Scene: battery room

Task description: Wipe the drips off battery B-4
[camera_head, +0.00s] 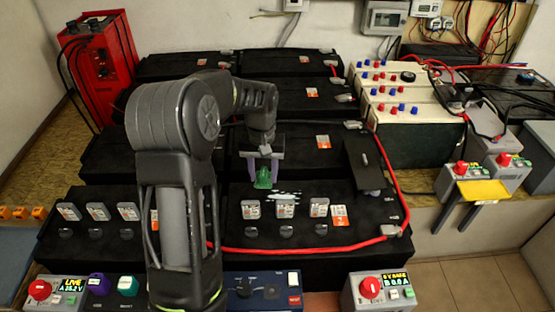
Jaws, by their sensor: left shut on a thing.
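My left gripper (264,166) is shut on a small green item (264,180), which looks like a cloth or sponge. It points down over the front right black battery (370,212). Pale whitish drips (284,197) lie on that battery's top, just right of and in front of the green item. I cannot tell whether the green item touches the top. No label reading B-4 is legible. My left arm hides part of the front batteries. My right gripper is not in view.
A red cable (300,249) runs along the front battery and up its right side. A dark flat plate (364,162) lies to the right. Control boxes (378,291) line the front edge. A red charger (95,65) stands back left.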

